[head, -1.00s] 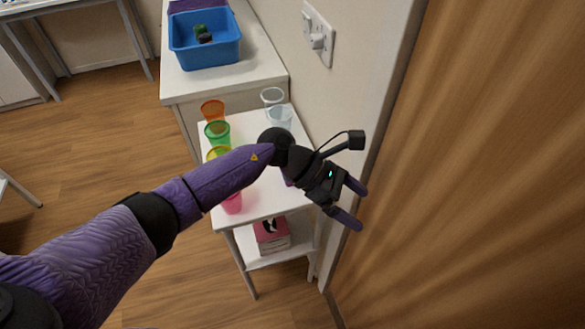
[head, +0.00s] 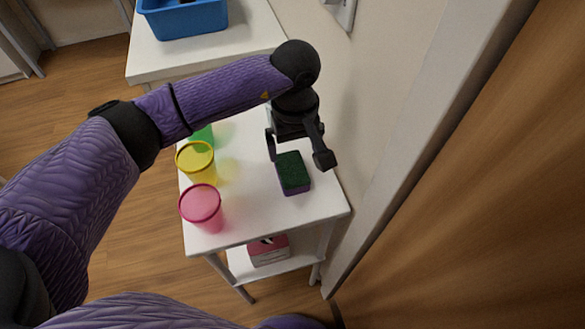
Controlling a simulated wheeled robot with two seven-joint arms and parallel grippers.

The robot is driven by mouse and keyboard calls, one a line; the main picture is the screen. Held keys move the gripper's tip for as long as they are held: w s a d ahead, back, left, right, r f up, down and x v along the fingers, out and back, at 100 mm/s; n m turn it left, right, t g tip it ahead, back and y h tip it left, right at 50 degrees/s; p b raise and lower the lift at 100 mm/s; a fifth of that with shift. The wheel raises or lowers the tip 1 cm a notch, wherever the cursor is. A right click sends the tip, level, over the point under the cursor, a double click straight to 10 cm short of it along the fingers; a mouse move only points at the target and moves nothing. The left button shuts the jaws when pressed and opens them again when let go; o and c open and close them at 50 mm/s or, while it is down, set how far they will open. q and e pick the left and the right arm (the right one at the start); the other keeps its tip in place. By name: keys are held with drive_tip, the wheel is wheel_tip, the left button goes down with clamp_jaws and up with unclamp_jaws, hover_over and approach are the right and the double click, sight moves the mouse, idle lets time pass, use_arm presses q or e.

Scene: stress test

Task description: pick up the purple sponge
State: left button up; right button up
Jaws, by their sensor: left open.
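The purple sponge (head: 293,173) lies on the white side table's top, its dark green scouring side up and purple along its lower edge. My left gripper (head: 298,160) is open just above and behind the sponge in the head view, with one finger to each side of it. I cannot tell how high the fingers are above the table, and nothing is held between them. My right gripper is not in view.
On the white table (head: 252,215) stand a pink cup (head: 202,208), a yellow cup (head: 197,162) and a partly hidden green cup (head: 203,136). A blue bin (head: 185,18) is on the counter behind. A wall and wooden door (head: 500,180) bound the right. A pink box (head: 268,250) sits below.

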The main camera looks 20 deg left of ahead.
sight(293, 172)
use_arm(q)
drive_tip(key=f, duration=0.2)
drive_tip(key=f+b, duration=0.1)
drive_tip(key=f, duration=0.2)
drive_tip(key=f+b, duration=0.1)
drive_tip(key=f, duration=0.2)
drive_tip(key=shift+s, duration=0.35)
drive_tip(key=c, duration=1.1)
drive_tip(key=shift+c, duration=0.2)
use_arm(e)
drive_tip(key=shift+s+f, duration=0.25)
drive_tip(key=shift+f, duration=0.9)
